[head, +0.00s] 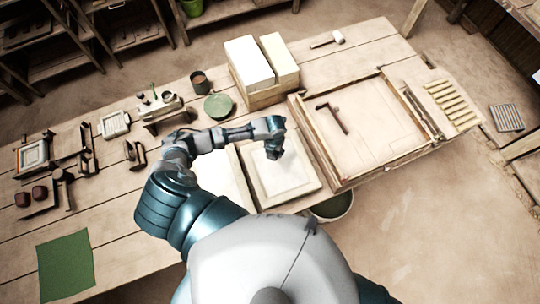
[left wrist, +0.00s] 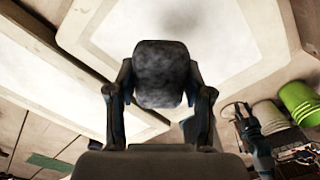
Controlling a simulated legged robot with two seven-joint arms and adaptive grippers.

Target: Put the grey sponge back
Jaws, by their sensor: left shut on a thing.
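My left gripper (left wrist: 160,90) is shut on the grey sponge (left wrist: 162,75), a dark mottled block between its two fingers in the left wrist view. In the head view the left gripper (head: 274,152) is over the far part of a pale tile in a wooden frame (head: 290,203). The sponge is mostly hidden there by the gripper and wrist. In the left wrist view the pale surface fills the space behind the sponge, with a soft shadow on it. I cannot tell whether sponge and surface touch.
Right of the frame is a large wooden tray (head: 297,112) with a dark tool (head: 333,117) in it. Behind stand two white blocks (head: 248,62), a green disc (head: 218,106) and a brown cup (head: 199,82). Small tools crowd the left; a green cloth (head: 65,267) lies at front left.

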